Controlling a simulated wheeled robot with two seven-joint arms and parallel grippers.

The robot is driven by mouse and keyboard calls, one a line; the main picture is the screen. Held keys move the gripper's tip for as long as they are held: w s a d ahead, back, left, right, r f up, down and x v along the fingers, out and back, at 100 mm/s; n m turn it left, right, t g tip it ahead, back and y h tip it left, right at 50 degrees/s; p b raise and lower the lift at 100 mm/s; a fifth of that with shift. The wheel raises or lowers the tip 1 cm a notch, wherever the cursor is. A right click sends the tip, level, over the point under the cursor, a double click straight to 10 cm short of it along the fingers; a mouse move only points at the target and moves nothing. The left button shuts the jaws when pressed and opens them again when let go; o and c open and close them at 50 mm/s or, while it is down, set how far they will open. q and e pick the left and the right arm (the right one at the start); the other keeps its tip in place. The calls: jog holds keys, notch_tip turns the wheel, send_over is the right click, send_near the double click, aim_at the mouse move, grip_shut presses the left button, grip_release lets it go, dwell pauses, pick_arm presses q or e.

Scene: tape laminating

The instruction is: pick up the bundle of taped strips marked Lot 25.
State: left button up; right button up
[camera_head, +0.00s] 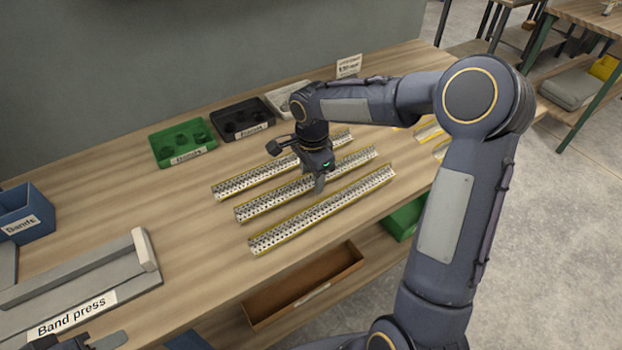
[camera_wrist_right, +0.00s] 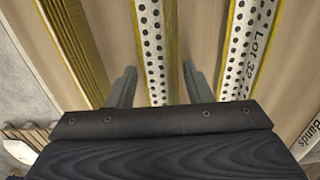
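Several perforated white strip bundles with yellow edges lie on the bench, including a rear one (camera_head: 240,183), a middle one (camera_head: 262,206) and a front one (camera_head: 275,238). My right gripper (camera_head: 319,184) is low over the middle one. In the right wrist view, its two fingers (camera_wrist_right: 160,88) are open and apart, with a perforated strip bundle (camera_wrist_right: 152,40) between them. In the head view I cannot read any lot marking. A dark part, probably my left gripper (camera_head: 108,341), shows at the bottom edge.
A green tray (camera_head: 160,150) and a black tray (camera_head: 225,117) stand at the back. A band press (camera_head: 90,270) and a blue Bands bin (camera_head: 30,210) are at left. More strips lie behind my right arm.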

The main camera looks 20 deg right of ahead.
jog(key=c, duration=0.9)
jog(key=shift+r, duration=0.1)
